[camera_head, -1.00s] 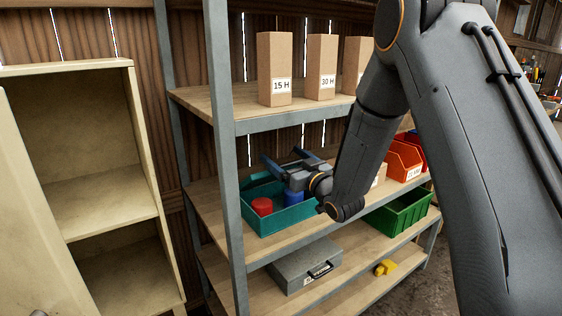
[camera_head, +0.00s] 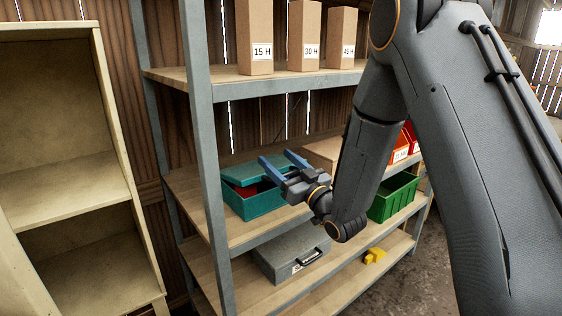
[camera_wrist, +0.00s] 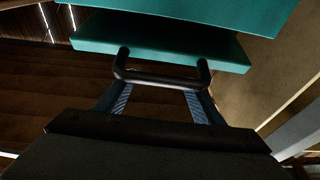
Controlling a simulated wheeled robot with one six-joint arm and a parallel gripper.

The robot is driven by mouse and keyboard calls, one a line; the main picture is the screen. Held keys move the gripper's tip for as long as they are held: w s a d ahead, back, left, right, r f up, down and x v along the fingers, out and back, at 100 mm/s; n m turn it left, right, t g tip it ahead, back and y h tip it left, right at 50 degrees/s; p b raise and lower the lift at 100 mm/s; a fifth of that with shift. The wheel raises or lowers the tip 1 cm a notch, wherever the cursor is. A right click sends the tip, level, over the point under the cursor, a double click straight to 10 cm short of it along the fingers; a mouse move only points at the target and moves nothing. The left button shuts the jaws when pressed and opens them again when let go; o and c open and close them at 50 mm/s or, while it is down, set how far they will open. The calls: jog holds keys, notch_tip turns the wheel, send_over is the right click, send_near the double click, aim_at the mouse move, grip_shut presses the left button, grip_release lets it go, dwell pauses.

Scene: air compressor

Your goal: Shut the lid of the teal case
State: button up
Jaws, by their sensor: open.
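The teal case (camera_head: 252,204) stands on the middle shelf. Its lid (camera_head: 252,174) is tilted over the box, with a gap at the front where something red (camera_head: 247,190) shows inside. My gripper (camera_head: 279,158) is open at the right side of the case, its blue fingers overlapping the lid in this view. In the wrist view, teal panels (camera_wrist: 150,36) fill the top, and a dark handle (camera_wrist: 160,77) crosses in front of my open fingers (camera_wrist: 158,92). I cannot tell whether the fingers touch the handle or lid.
A grey case (camera_head: 290,255) lies on the shelf below, with a yellow object (camera_head: 375,256) to its right. A green bin (camera_head: 393,198) and a red bin (camera_head: 412,138) stand right of my arm. Cardboard boxes (camera_head: 304,35) stand above. A grey shelf post (camera_head: 207,150) rises left of the teal case.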

jog(key=o, duration=0.9)
jog(key=shift+b+v, duration=0.75)
jog(key=shift+v, duration=3.15)
jog(key=shift+d, duration=0.1)
jog(key=shift+r, duration=0.25)
jog(key=c, duration=0.6)
jog(key=r+p, duration=0.1)
jog(key=s+d+r+g+p, duration=0.1)
jog(key=r+p, duration=0.1)
jog(key=s+r+g+h+p, duration=0.1)
jog(key=r, duration=0.1)
jog(key=shift+s+d, duration=0.1)
jog(key=shift+d, duration=0.25)
jog(key=c, duration=1.1)
jog(key=s+d+r+g+h+p, duration=0.2)
jog(key=s+d+p, duration=0.1)
jog(key=shift+r, duration=0.2)
grip_shut()
jog(key=p, duration=0.3)
send_over(295, 169)
jog(key=s, duration=0.4)
notch_tip(295, 169, down, 3)
jog(key=shift+s+a+f, duration=0.15)
jog(key=shift+f, duration=1.65)
